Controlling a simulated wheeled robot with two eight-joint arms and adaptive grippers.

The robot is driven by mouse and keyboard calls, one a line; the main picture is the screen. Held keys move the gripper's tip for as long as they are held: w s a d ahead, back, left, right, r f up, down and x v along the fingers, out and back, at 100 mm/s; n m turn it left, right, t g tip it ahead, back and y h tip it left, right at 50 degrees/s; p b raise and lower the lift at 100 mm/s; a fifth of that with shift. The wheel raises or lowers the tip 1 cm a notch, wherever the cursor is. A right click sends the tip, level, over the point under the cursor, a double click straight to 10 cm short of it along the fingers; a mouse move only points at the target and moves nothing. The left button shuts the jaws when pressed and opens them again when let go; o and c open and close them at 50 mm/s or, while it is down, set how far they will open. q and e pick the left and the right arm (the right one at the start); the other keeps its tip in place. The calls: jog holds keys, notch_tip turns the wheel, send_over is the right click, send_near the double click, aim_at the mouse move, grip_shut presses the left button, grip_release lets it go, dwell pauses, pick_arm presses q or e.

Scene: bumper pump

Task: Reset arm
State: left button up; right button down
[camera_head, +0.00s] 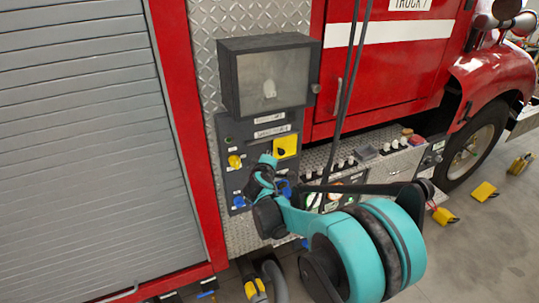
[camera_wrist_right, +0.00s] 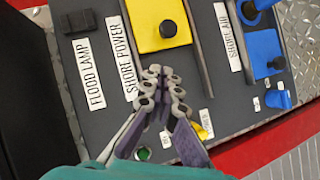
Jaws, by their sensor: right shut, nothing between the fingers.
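My right gripper (camera_head: 263,172) is in front of the dark control panel (camera_head: 231,136) on the fire truck's side. In the wrist view the same gripper (camera_wrist_right: 163,76) has its fingers drawn together, with nothing between them. The fingertips overlap the panel (camera_wrist_right: 100,25) in the picture, just below a yellow square cover (camera_wrist_right: 148,12) with a dark knob. I cannot tell whether they touch the panel. That yellow cover also shows in the head view (camera_head: 287,143). My teal right arm hides the panel's lower right part. My left gripper is not in view.
A dark box with a clear front (camera_head: 268,80) is above the panel. Blue fittings (camera_wrist_right: 264,45) are beside the SHORE AIR label. A grey roller shutter (camera_head: 85,150) is at left. Yellow wheel chocks (camera_head: 484,191) lie on the floor at right. Dark cables hang near the red door.

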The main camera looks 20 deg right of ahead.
jog(key=v, duration=0.6)
pick_arm(q)
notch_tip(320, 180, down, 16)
jog(key=b, duration=1.6)
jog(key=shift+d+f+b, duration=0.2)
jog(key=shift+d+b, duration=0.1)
pick_arm(e)
jog(key=s+a+f+m+g+y, duration=0.2)
jog(key=s+a+f, duration=0.1)
jog(key=s+f, duration=0.5)
jog(key=s+a+f+m+g+y, duration=0.1)
jog(key=s+a+f+m+y, duration=0.1)
jog(key=s+f, duration=0.6)
jog(key=s+a+f+m+g+y, duration=0.2)
jog(key=s+f, duration=0.6)
jog(key=s, duration=0.5)
jog(key=shift+a+f+m+g+y, duration=0.3)
jog(key=shift+a+m+y, duration=0.2)
jog(key=shift+a+m, duration=0.55)
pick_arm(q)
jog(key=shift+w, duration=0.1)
pick_arm(e)
jog(key=shift+d, duration=0.2)
